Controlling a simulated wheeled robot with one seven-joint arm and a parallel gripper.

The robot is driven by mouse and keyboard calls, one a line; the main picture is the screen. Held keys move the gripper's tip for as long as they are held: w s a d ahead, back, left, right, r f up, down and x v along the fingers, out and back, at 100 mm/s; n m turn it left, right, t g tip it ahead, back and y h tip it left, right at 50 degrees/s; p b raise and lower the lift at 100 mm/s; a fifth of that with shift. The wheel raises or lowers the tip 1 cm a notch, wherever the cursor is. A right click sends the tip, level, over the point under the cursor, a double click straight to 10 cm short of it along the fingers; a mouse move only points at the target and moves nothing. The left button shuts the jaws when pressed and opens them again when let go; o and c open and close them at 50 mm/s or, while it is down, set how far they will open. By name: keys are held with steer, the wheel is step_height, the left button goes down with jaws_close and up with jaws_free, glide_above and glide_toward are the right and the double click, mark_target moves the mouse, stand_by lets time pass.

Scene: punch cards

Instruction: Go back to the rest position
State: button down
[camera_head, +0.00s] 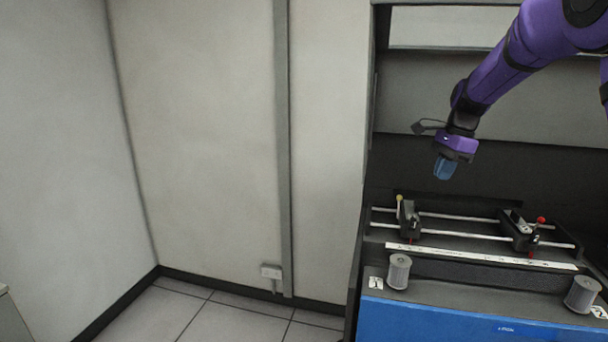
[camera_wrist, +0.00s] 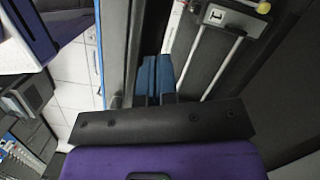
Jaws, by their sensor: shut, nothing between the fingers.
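My gripper (camera_head: 444,168) hangs from my purple arm at the upper right of the head view, above the left part of the machine (camera_head: 450,311). Its blue fingers are shut and empty, pointing down, clear of the rails and the bench top. In the wrist view the shut blue fingers (camera_wrist: 154,78) show at the middle, above the dark edge of the machine. No object is held.
The machine has two metal rails with a left black carriage (camera_head: 409,222) and a right one with a red knob (camera_head: 541,220). Two grey knobs (camera_head: 399,271) (camera_head: 582,294) stand at the front. Tiled floor (camera_head: 205,320) at left is clear.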

steer(key=s+a+r+n+t, duration=0.1)
steer(key=s+r+n, duration=0.3)
steer(key=s, duration=0.6)
steer(key=s+a+r+n+t, duration=0.1)
steer(key=s+r+n, duration=0.3)
steer(key=s, duration=0.5)
steer(key=s+a+f+n+t+h, duration=0.1)
steer(key=s+n, duration=0.3)
steer(key=s, duration=0.6)
steer(key=s+f+n+t+h, duration=0.1)
steer(key=s+n, duration=0.3)
steer(key=s, duration=0.5)
steer(key=shift+s+a+f+t, duration=0.4)
steer(key=shift+f+t, duration=0.1)
steer(key=shift+f, duration=0.05)
